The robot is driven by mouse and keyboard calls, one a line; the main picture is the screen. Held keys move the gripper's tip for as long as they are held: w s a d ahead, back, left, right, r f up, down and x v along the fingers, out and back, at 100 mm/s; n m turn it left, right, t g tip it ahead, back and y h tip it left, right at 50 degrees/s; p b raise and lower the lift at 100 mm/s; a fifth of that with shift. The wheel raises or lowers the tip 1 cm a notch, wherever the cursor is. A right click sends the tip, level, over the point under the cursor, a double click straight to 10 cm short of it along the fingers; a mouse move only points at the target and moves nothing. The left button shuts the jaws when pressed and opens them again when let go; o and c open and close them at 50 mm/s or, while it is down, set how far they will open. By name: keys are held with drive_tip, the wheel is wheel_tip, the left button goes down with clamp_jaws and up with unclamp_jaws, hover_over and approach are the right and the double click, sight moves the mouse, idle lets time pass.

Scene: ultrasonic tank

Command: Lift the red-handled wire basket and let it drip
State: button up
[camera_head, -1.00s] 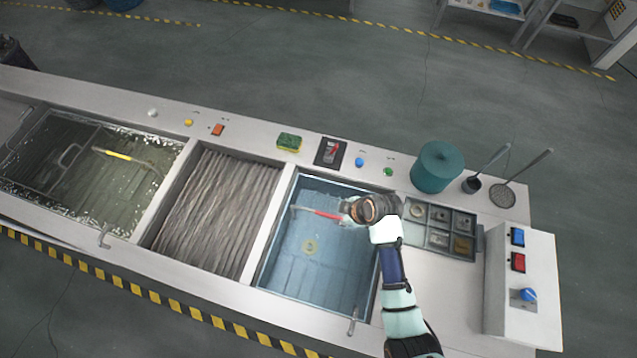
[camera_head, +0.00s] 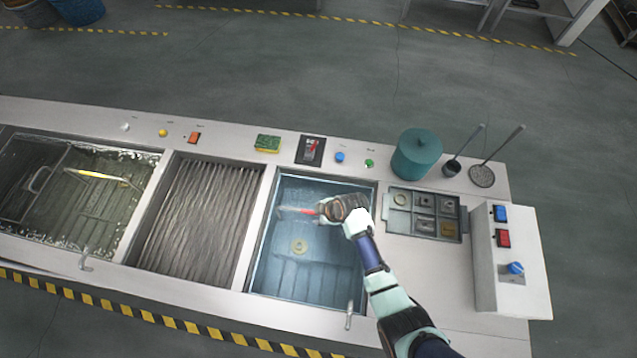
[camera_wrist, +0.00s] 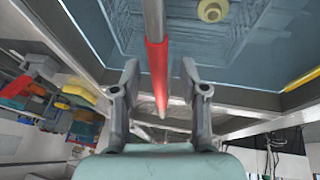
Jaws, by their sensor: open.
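The red-handled wire basket sits in the right-hand tank (camera_head: 257,262) of bluish liquid. Its red handle (camera_head: 299,210) stands across the upper part of the tank in the head view. My gripper (camera_head: 322,209) is at the right part of the handle and hides some of it. In the wrist view the red handle grip (camera_wrist: 157,62) runs between the two open fingers of my gripper (camera_wrist: 160,78), with a visible gap on each side. A yellowish ring (camera_head: 299,246) lies in the tank. The basket's wires are hard to make out.
Another basket with a yellow handle (camera_head: 103,178) is in the left tank. A ridged grey bay (camera_head: 200,215) lies between the tanks. A parts tray (camera_head: 398,225), a teal canister (camera_head: 416,156) and a switch box (camera_head: 515,285) stand to the right. A tap (camera_head: 349,316) is at the front edge.

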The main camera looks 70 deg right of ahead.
drive_tip(key=shift+f, duration=0.25)
idle(0.4)
clamp_jaws()
